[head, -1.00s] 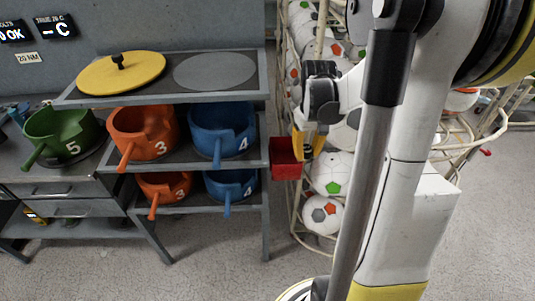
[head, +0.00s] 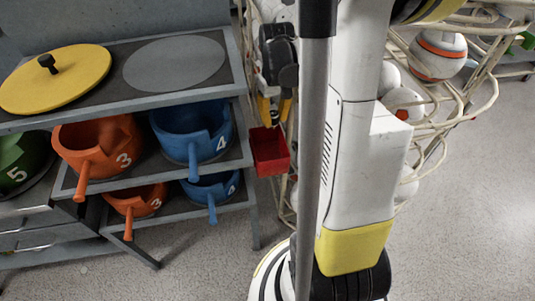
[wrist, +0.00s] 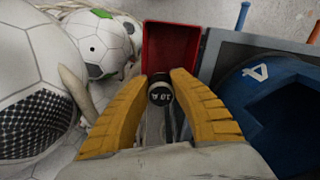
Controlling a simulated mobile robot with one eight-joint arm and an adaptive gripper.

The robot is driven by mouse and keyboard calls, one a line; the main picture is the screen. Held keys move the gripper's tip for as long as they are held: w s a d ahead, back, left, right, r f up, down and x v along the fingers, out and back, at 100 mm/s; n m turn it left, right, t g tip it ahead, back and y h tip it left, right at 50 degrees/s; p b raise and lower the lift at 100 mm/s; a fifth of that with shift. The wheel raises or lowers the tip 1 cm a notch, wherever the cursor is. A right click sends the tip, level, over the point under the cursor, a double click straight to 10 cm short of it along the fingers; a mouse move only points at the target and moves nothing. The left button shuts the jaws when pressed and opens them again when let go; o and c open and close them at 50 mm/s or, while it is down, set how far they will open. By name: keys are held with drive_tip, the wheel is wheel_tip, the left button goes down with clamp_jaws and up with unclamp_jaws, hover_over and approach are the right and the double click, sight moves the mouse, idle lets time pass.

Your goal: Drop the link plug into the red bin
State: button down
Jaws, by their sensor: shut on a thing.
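The red bin (head: 270,152) hangs at the right end of the grey shelf unit in the head view. It shows open-topped in the wrist view (wrist: 172,50), just beyond my fingertips. My gripper (head: 272,110) has yellow fingers and is just above the bin in the head picture. In the wrist view my gripper (wrist: 160,84) is shut on the link plug (wrist: 160,97), a dark round-ended piece with white marking. The plug sits between the fingers, below the bin's near edge in the picture. Its lower part is partly hidden by the fingers.
A wire rack of balls (wrist: 95,45) stands close on the left in the wrist view. A blue pot (wrist: 258,95) and the shelf edge are close on the right. Orange pots (head: 98,145) and a yellow lid (head: 55,80) are on the shelves.

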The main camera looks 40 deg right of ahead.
wheel_tip(320, 180, down, 4)
drive_tip(key=shift+r+b, duration=0.2)
drive_tip(key=shift+b, duration=0.8)
drive_tip(key=c, duration=1.2)
unclamp_jaws()
drive_tip(key=shift+o, duration=0.2)
wheel_tip(320, 180, up, 12)
drive_tip(key=shift+r, duration=0.1)
